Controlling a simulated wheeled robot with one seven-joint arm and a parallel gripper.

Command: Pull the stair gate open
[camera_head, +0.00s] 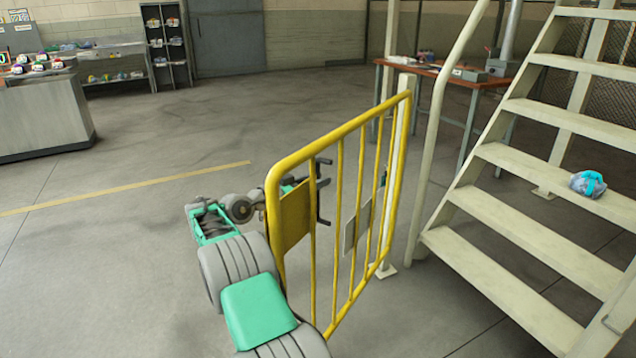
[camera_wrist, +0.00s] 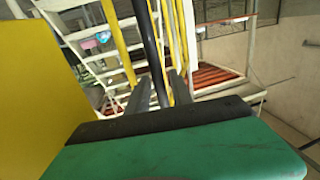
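The yellow stair gate (camera_head: 340,210) stands swung out from the stairs, roughly square to the steps. Its far edge is at a cream post (camera_head: 402,140); its free edge is towards me. A black upright handle (camera_head: 320,192) sits on the gate near the free edge, beside a yellow plate (camera_head: 295,218). My gripper is behind that plate and mostly hidden in the head view. In the wrist view, my gripper's fingers (camera_wrist: 160,90) lie on both sides of the black handle (camera_wrist: 150,45), close against it. The gate's yellow plate (camera_wrist: 35,85) fills the left of that view.
Cream stairs (camera_head: 530,235) rise at the right, with a blue-grey bag (camera_head: 588,183) on a step. A red-topped table (camera_head: 450,72) stands behind the gate. A grey counter (camera_head: 45,115) is far left.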

